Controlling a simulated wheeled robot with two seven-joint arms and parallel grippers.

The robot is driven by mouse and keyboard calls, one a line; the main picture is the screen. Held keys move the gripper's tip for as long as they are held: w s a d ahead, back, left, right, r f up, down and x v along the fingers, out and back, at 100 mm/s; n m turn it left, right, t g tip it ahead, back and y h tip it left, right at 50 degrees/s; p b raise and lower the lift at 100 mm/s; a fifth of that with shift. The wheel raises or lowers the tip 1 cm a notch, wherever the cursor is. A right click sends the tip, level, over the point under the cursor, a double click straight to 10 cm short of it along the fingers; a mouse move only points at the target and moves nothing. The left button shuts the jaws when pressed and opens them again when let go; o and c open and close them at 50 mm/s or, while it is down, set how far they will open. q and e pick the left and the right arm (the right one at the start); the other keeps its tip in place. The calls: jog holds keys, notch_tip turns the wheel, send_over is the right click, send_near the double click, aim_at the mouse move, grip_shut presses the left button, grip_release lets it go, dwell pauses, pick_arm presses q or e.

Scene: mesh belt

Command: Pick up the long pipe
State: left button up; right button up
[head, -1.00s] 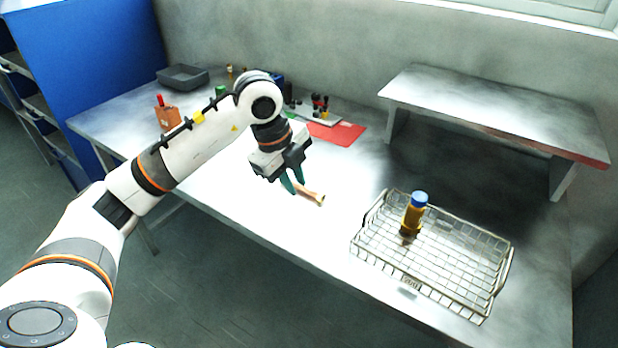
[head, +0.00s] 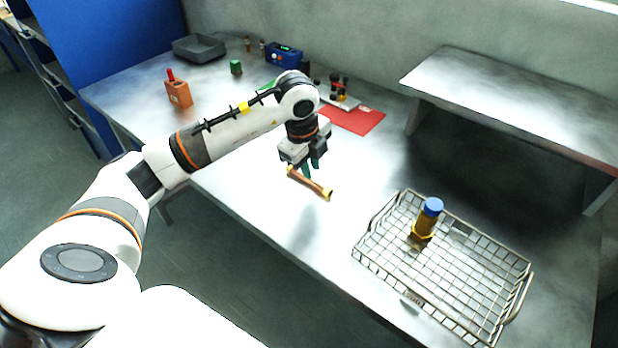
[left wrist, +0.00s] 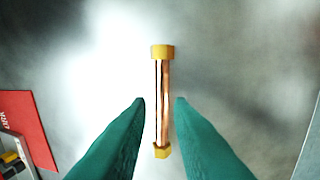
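The long pipe (head: 310,182) is a copper-coloured tube with yellow ends, near the middle of the steel table. In the left wrist view the pipe (left wrist: 162,95) runs lengthwise up the middle of the picture. My left gripper (head: 310,170) is right at the pipe, pointing down. Its two teal fingers (left wrist: 160,100) stand on either side of the pipe, with a narrow gap showing on each side. I cannot tell how closely the pipe rests on the table. My right gripper is not in view.
A wire basket (head: 362,256) holding a blue-capped amber bottle (head: 428,217) stands at the right. A raised steel shelf (head: 500,92) is behind it. A red mat (head: 355,121), an orange block (head: 179,94) and a grey tray (head: 199,48) lie farther back. The table around the pipe is clear.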

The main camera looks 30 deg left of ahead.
aim_at(313, 180)
pick_arm(q)
jog(key=f, duration=0.4)
jog(key=shift+w+d+f+p, duration=0.1)
jog(key=shift+w+f+p, duration=0.1)
jog(key=shift+w+p, duration=0.15)
jog(key=shift+c, duration=0.2)
grip_shut()
jog(key=shift+r, duration=0.15)
